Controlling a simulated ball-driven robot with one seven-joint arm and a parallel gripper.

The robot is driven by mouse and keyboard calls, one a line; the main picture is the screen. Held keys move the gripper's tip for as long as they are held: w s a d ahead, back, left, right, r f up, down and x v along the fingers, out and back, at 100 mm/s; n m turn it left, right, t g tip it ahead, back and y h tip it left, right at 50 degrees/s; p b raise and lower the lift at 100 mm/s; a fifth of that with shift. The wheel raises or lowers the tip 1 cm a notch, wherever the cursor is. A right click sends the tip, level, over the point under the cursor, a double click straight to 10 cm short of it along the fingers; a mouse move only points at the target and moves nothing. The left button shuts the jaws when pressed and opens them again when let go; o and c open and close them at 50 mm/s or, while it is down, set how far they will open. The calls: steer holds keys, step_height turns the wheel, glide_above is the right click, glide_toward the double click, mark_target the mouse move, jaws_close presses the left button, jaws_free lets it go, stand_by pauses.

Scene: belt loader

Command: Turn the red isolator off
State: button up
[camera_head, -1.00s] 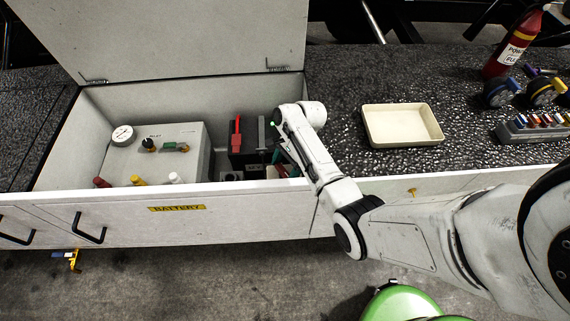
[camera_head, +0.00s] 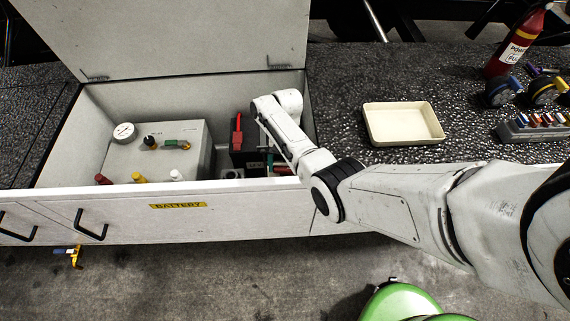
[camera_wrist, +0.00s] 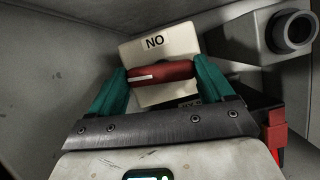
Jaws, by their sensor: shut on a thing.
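The red isolator handle (camera_wrist: 162,72) lies nearly level across a pale plate (camera_wrist: 168,42) in the wrist view. A white stripe marks its left part. A label above it looks like "NO", or "ON" upside down; a second label below is mostly hidden by my gripper. My gripper (camera_wrist: 158,75) has its teal fingers at both ends of the handle and is shut on it. In the head view my gripper (camera_head: 269,163) reaches down into the open battery compartment (camera_head: 230,197), and my arm hides the isolator there.
A grey box (camera_head: 195,140) with a gauge (camera_head: 124,132) and knobs stands left in the compartment. A dark block with an upright red part (camera_head: 238,135) is close beside my gripper. In the wrist view a grey round-ended fitting (camera_wrist: 296,30) is at upper right. A cream tray (camera_head: 372,128) sits right.

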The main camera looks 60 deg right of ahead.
steer(key=shift+n+g, duration=0.3)
steer(key=shift+n, duration=0.4)
steer(key=shift+h, duration=0.3)
steer(key=o, duration=0.9)
steer(key=shift+o, duration=0.2)
steer(key=shift+w, duration=0.1)
steer(key=v, duration=1)
steer(key=shift+d+r, duration=0.15)
steer(key=shift+r, duration=0.15)
